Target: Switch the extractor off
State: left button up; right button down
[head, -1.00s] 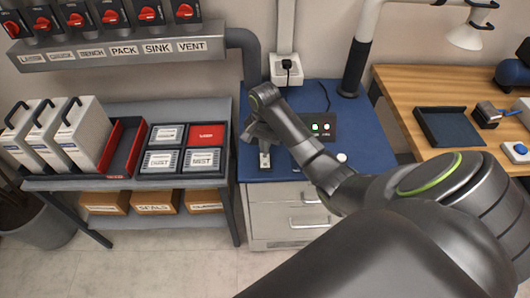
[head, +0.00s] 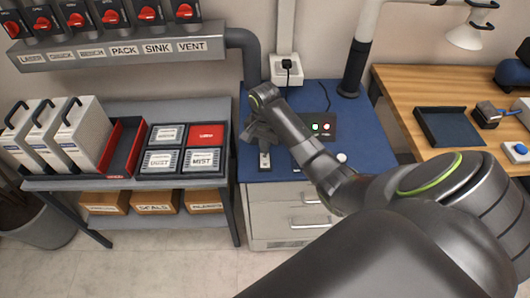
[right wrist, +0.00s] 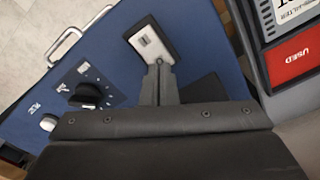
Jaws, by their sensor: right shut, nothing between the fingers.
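A white rocker switch on a dark plate (head: 265,161) sits at the left of the blue bench top (head: 360,150). In the right wrist view the switch (right wrist: 149,42) lies just beyond my fingertips. My right gripper (head: 262,146) is shut and empty, pointing down at the switch. In the right wrist view its fingertips (right wrist: 158,66) overlap the near end of the switch plate; I cannot tell whether they touch it. A dark panel (head: 322,137) behind my right forearm shows one green and one red light. My left gripper is not in view.
A black knob (right wrist: 86,94) and a round pale button (right wrist: 48,122) are beside the switch on the bench. A shelf (head: 110,184) with a tray of labelled filter boxes stands left. A wooden table (head: 400,88) with a dark tray (head: 447,126) stands right.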

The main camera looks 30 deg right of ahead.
jog(key=shift+f, duration=0.95)
dwell(0.5)
notch_tip(320, 180, up, 7)
jog(key=p, duration=0.9)
jog(key=shift+r, duration=0.1)
dwell(0.6)
